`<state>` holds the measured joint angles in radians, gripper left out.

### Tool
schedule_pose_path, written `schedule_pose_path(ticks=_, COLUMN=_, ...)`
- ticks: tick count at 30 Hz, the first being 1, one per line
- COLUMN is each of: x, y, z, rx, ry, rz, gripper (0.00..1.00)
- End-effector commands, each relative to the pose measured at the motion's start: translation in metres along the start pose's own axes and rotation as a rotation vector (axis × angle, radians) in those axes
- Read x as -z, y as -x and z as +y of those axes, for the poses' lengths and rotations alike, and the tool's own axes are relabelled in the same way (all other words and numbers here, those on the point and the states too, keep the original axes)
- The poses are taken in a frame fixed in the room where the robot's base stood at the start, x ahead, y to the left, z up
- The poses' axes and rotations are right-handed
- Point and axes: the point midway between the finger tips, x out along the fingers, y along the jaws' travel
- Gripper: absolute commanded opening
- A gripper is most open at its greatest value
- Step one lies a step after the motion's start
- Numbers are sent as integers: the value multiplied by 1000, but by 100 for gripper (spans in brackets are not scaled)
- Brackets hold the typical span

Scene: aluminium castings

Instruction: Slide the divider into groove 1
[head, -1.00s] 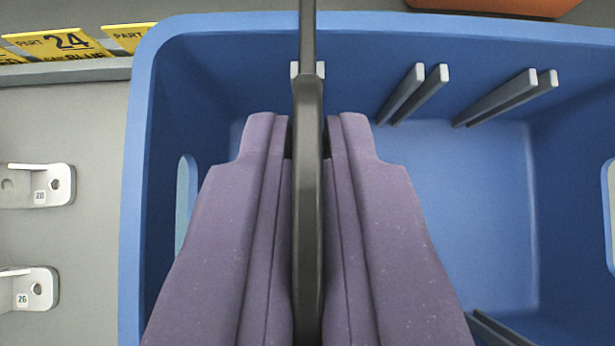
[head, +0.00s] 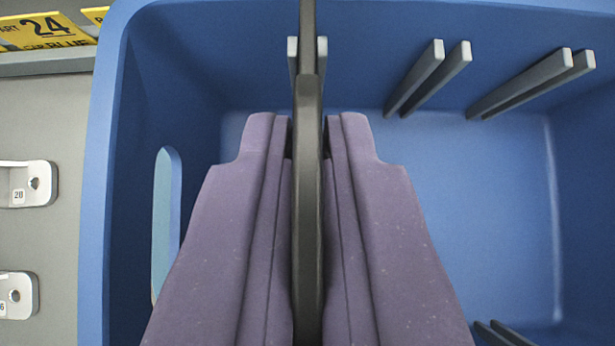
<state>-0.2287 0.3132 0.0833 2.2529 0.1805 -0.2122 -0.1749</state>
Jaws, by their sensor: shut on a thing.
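My gripper (head: 308,135), with two purple fingers, is shut on the dark, thin divider (head: 309,210). The divider stands edge-on to the camera and runs from the bottom of the picture up past the far rim. The blue bin (head: 100,200) lies below and around it. At the far wall, a pair of grey rails forming a groove (head: 322,48) shows on both sides of the divider, which lines up between them in the picture. Whether its edge is inside the groove I cannot tell. The near end of this groove is hidden by my fingers.
Two more rail pairs stand on the far wall, a middle one (head: 428,80) and a right one (head: 532,85). Near-wall rails (head: 497,334) show at the bottom. White brackets (head: 18,295) and yellow labels (head: 45,32) are left of the bin. The bin's right floor is clear.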

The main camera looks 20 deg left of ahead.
Motion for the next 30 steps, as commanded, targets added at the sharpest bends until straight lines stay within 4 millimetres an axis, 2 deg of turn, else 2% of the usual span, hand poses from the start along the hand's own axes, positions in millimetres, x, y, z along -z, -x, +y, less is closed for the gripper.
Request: schedule_pose_path(ticks=30, x=-19, y=-19, z=0, rx=0, ry=0, rz=0, gripper=0)
